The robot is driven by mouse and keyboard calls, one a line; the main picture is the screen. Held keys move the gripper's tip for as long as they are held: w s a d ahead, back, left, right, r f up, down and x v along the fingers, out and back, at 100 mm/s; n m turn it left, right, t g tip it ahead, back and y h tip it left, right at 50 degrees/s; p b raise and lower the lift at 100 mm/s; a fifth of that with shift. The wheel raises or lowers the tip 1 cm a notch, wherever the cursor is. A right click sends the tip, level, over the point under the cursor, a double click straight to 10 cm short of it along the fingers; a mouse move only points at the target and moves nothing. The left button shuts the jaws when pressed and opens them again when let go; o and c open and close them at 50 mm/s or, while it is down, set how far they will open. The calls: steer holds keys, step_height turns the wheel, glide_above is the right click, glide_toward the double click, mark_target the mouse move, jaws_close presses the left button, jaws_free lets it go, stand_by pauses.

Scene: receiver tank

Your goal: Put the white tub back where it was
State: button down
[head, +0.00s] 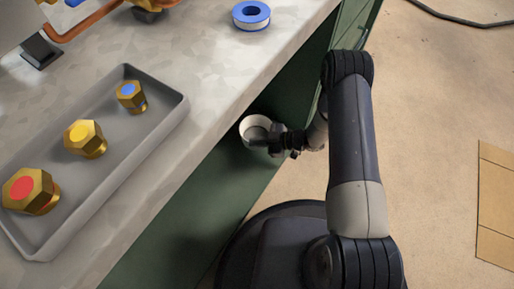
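The white tub (252,124) is a small round white container, seen from above with its open top showing a grey inside. It is beside the green side of the bench (190,226), below the level of the worktop. My gripper (270,142) is at the tub's right side, with its dark fingers at the tub's rim and wall. The fingers look closed on the tub's near right edge, though the view is small. The tub's underside is hidden, and I cannot tell whether it touches anything below.
A grey tray (160,92) on the worktop (215,65) holds brass fittings with red (27,190), yellow (86,138) and blue (131,96) marks. A blue-and-white tape roll (251,15) lies near the worktop's edge. Cardboard (496,205) and a dark cable (450,18) lie on the floor.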

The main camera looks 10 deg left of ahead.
steer(key=shift+f+b, duration=0.75)
steer(key=shift+f, duration=1.3)
steer(key=shift+f, duration=0.15)
steer(key=c, duration=1.6)
jaws_free()
steer(key=shift+r, duration=0.25)
steer(key=p+v, duration=0.3)
steer(key=v, duration=0.9)
steer(key=shift+p, duration=0.3)
steer(key=shift+f, duration=0.1)
